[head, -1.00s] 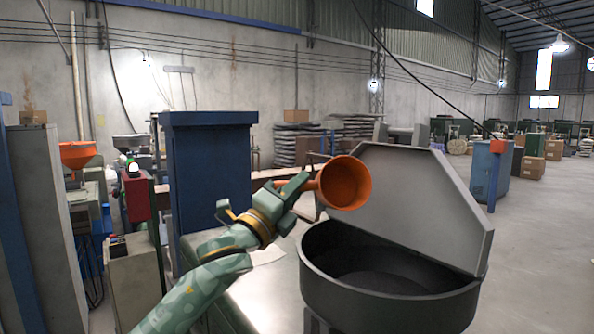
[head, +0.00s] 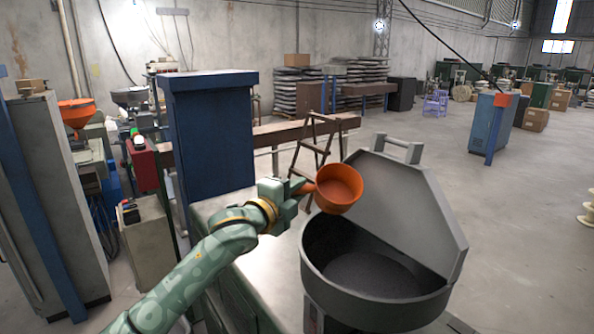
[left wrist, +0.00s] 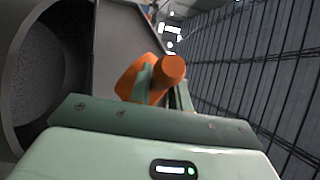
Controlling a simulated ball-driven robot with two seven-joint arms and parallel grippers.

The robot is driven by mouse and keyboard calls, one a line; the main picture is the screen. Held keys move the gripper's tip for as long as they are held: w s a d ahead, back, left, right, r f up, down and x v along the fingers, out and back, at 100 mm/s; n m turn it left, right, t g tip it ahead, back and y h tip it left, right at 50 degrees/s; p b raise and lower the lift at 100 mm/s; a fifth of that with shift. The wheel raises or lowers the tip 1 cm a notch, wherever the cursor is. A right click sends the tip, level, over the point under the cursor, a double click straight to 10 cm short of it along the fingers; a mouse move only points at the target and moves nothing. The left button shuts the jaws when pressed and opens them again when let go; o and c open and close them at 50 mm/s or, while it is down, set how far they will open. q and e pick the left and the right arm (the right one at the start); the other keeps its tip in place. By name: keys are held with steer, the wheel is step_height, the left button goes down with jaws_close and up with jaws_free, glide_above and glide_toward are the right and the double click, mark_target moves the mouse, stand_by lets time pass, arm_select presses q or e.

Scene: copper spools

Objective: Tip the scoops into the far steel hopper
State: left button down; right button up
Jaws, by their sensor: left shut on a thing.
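An orange scoop (head: 339,190) is held by its handle in my left gripper (head: 298,190), which is shut on it. The round cup is tilted with its mouth partly toward the head camera, and I see no load in it. The scoop hangs above the back left rim of the round grey steel hopper (head: 372,312), beside its raised lid (head: 410,205). Dark grey speckled material or floor shows inside the hopper. In the left wrist view the scoop (left wrist: 140,78) sits beyond the fingers, with the hopper (left wrist: 78,70) to the left. My right gripper is not in view.
A brown ladder-like frame (head: 312,150) stands behind the scoop. An orange funnel (head: 76,113) is at far left. Open floor lies to the right.

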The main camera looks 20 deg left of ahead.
arm_select(q)
steer(key=n+g, duration=0.1)
steer(key=f+n+g, duration=0.1)
steer(key=n+g, duration=0.1)
steer(key=g, duration=0.1)
steer(key=shift+w+a+f+n+y+b, duration=0.1)
steer(key=shift+f+n+y+b, duration=0.2)
steer(key=shift+f+b, duration=0.05)
steer(key=shift+r+g, duration=0.1)
steer(key=shift+g, duration=0.3)
steer(key=shift+r, duration=1.95)
